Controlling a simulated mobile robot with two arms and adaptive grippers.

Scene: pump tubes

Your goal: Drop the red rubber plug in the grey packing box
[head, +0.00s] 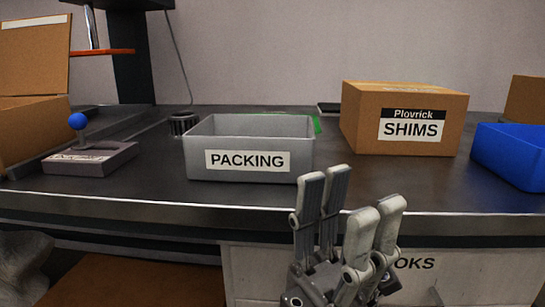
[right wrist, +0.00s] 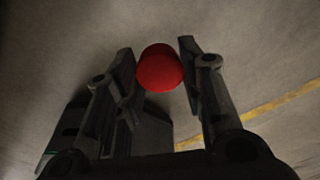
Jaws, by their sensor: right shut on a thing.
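The grey packing box (head: 300,155) stands on the dark worktop in the head view, left of centre, with a white PACKING label on its front. Its top is open; its floor is hidden by the front wall. The red rubber plug (right wrist: 160,70) shows in the right wrist view, held between the fingertips of my right gripper (right wrist: 160,62). Floor with a yellow line lies behind it. Neither the plug nor my right gripper shows in the head view. My left gripper (head: 349,197) is open and empty, fingers up, in front of the worktop's edge, right of the box.
A Plovrick SHIMS carton (head: 365,120) and a blue bin (head: 500,158) stand to the right. A grey block with a blue-knobbed lever (head: 78,122) and a dark ribbed cylinder (head: 180,124) stand to the left. Something green (head: 317,125) is behind the box. The worktop's front strip is clear.

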